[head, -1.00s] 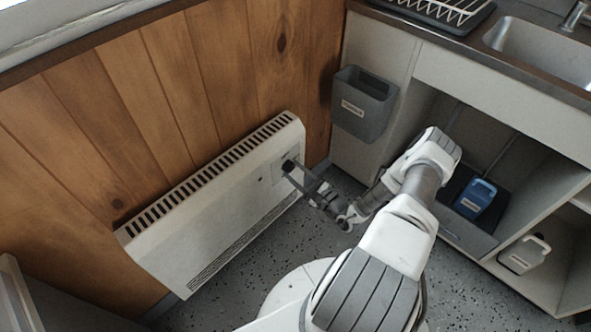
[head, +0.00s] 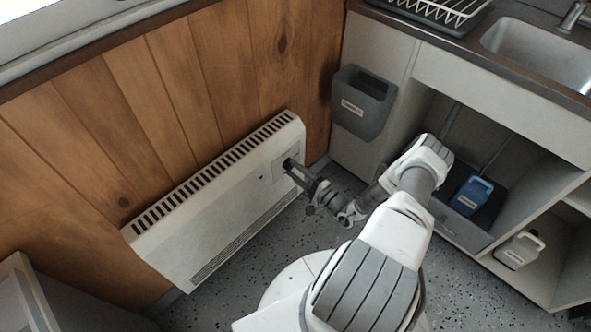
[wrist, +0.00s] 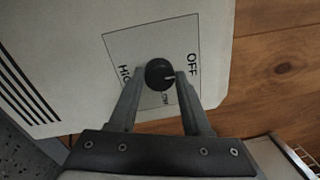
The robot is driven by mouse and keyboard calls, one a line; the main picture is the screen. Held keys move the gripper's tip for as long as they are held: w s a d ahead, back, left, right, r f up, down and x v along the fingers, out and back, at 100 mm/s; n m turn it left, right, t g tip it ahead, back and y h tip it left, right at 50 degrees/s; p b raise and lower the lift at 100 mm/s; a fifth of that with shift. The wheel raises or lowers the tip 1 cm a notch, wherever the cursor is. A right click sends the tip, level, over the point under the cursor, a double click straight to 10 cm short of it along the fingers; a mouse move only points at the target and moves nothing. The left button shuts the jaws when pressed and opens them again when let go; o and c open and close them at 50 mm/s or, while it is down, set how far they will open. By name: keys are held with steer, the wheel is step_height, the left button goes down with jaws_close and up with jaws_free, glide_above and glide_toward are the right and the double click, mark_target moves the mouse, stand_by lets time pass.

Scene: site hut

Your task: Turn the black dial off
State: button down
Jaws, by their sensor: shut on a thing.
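The black dial (wrist: 157,73) is round and sits on a framed panel (wrist: 121,48) marked OFF, LOW and HIGH on the white heater. Its pale pointer mark is on its right side in the wrist view, pointing towards the OFF side, a little below the middle of that word. My gripper (wrist: 160,76) is shut on the dial, one finger on each side. In the head view, my gripper (head: 291,167) reaches the right end of the heater (head: 215,215), and its fingers mostly hide the dial.
A grey bin (head: 362,103) hangs on the cabinet side, right of the gripper. A blue jug (head: 473,196) and a white jug (head: 521,250) are in the open cabinet. A wooden wall (head: 200,95) is behind the heater. Speckled floor is clear below the arm.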

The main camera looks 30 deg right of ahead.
steer(key=shift+d, duration=0.1)
stand_by(0.4)
steer(key=shift+c, duration=1.8)
jaws_free()
steer(key=p+v, duration=0.2)
steer(key=v, duration=1)
